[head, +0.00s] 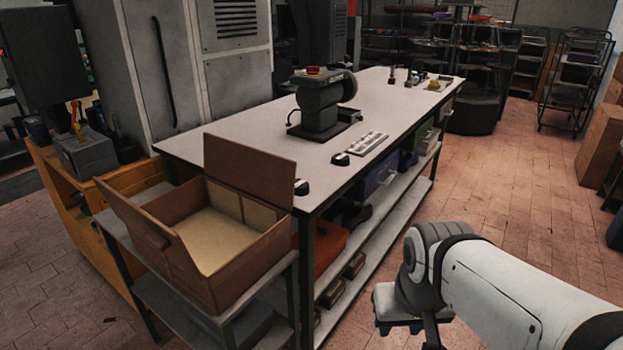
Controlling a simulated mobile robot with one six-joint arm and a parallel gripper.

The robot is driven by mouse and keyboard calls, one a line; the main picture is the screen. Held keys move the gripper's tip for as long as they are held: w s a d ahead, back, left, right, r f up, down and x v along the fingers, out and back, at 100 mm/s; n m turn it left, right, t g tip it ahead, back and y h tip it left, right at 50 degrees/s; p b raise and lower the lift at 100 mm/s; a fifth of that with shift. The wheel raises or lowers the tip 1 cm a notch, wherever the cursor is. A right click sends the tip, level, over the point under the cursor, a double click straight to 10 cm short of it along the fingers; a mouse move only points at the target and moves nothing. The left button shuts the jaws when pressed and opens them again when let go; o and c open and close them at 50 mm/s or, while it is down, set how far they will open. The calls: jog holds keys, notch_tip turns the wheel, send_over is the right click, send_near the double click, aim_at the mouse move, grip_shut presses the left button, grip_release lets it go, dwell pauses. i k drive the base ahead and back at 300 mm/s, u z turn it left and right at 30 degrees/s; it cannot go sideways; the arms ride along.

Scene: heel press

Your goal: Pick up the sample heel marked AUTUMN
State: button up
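No marking that reads AUTUMN can be made out in the head view, so I cannot tell which thing is that sample heel. Small dark pieces lie on the long grey workbench (235,150): one dark piece (340,159) near its front edge, and another dark piece (301,187) nearer the open box. Several small upright items (408,80) stand at the far end. They are too small to identify. My gripper (432,335) is at the bottom right, below my white arm, over the floor and away from the bench. Its fingers are mostly cut off by the frame's edge.
A dark grinder-like machine (322,105) stands mid-bench, with a pale ridged strip (366,145) before it. An open cardboard box (262,262) sits on a low stand at left. Shelves under the bench hold bins. The tiled floor (500,185) right of the bench is clear.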

aim_at(302, 189)
jog(key=u, duration=0.15)
jog(key=i, duration=0.9)
jog(key=z, duration=0.05)
